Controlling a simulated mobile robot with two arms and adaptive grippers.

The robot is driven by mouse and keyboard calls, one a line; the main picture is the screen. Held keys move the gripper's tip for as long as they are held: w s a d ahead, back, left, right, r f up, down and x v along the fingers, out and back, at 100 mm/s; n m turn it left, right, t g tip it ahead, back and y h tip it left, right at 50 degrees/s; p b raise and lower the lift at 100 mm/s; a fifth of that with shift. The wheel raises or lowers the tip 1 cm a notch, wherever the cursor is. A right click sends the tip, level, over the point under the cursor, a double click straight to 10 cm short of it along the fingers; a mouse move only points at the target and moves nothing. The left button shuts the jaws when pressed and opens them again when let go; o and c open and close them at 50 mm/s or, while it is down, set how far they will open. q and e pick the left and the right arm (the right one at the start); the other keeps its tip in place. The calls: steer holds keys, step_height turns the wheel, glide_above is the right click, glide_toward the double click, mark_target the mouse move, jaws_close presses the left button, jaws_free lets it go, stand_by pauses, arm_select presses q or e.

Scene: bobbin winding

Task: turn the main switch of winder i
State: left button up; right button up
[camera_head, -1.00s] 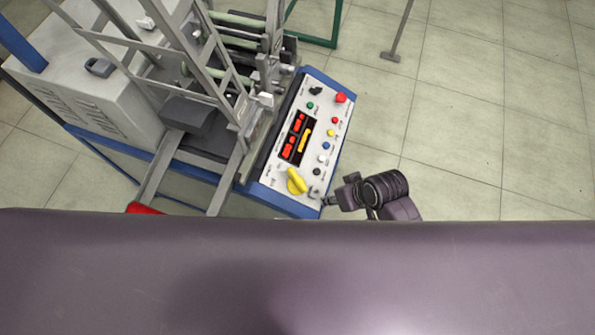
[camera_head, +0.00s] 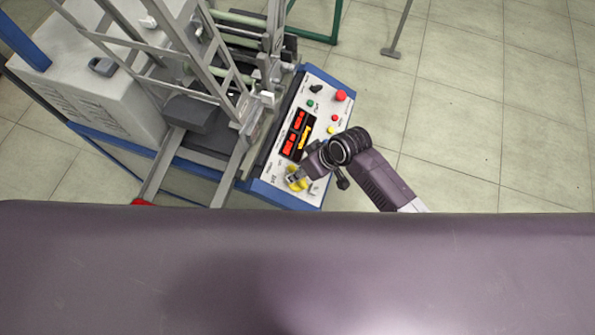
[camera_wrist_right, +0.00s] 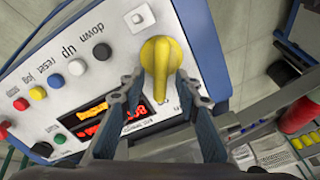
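The control panel of the winder (camera_head: 322,92) is a white sloped face with blue edges, buttons and red and yellow displays. The main switch is a yellow rotary knob (camera_wrist_right: 158,62) low on the panel; in the head view its visible part (camera_head: 297,184) is partly covered by my right gripper (camera_head: 298,177). In the right wrist view my right gripper (camera_wrist_right: 158,85) is open, with one finger on each side of the knob's narrow end. Whether the fingers touch it I cannot tell. My left gripper is not in view.
Near the knob are a black button (camera_wrist_right: 102,52), a white button (camera_wrist_right: 76,67) and a blue button (camera_wrist_right: 56,81). A red mushroom button (camera_head: 341,96) stands at the panel's far corner. The winder's metal frame (camera_head: 225,65) rises left of the panel. Floor to the right is clear.

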steer(key=shift+a+f, duration=0.25)
steer(key=shift+f, duration=0.25)
jaws_close()
steer(key=shift+n, duration=0.4)
steer(key=shift+s+r+n+p, duration=0.15)
steer(key=shift+n+p, duration=0.15)
steer(key=shift+n, duration=0.7)
steer(key=n, duration=0.3)
steer(key=shift+s+a+n, duration=0.2)
steer(key=shift+s+n, duration=0.1)
steer(key=n, duration=0.2)
steer(key=s+n, duration=0.1)
steer(key=n, duration=0.2)
steer(key=shift+s+f+n, duration=0.1)
steer(key=shift+f+n, duration=0.1)
steer(key=shift+n, duration=0.2)
